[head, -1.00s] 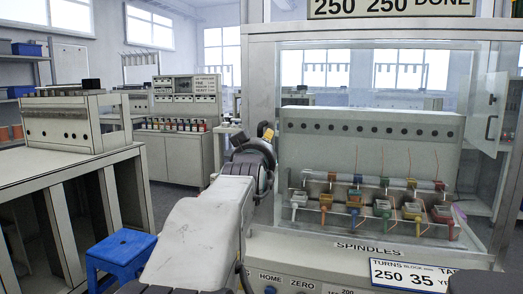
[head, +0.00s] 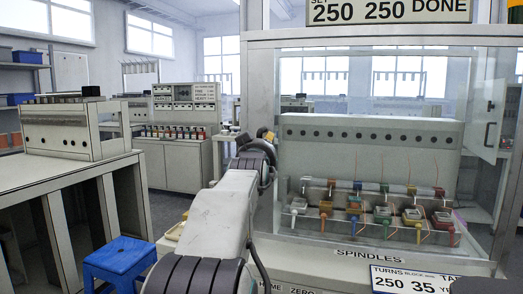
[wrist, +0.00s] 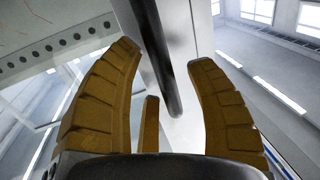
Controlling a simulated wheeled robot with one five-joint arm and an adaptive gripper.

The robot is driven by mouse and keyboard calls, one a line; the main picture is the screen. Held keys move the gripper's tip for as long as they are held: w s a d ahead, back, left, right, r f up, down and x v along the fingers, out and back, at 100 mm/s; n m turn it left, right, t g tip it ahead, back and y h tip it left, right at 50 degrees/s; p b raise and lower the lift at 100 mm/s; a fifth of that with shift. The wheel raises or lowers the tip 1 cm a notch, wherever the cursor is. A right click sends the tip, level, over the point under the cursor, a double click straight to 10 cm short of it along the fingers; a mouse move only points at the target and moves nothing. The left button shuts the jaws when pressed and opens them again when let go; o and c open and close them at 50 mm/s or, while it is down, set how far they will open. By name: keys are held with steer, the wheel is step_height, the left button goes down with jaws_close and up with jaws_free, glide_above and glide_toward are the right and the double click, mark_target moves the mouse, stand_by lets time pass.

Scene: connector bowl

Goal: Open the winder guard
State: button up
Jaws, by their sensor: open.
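The winder guard is a clear panel (head: 372,72) in a pale frame over the row of spindles, and it looks shut. My gripper (head: 266,134) is at the frame's left post, its fingers small and partly hidden by my wrist. In the wrist view my gripper (wrist: 163,54) is open, with brown ribbed fingers spread wide. A dark bar handle (wrist: 160,50) on a pale post runs between the fingers, with gaps on both sides. I cannot tell if a finger touches it. Its lower end lies above the palm in the picture.
Coloured spindle fixtures (head: 354,226) stand behind the panel. A side panel with a black handle (head: 487,134) is at the right. A blue stool (head: 119,258) stands on the floor at the left, beside a bench (head: 70,172). The floor between them is partly open.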

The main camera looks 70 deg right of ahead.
steer(key=shift+c, duration=0.2)
jaws_close()
steer(key=shift+a, duration=0.1)
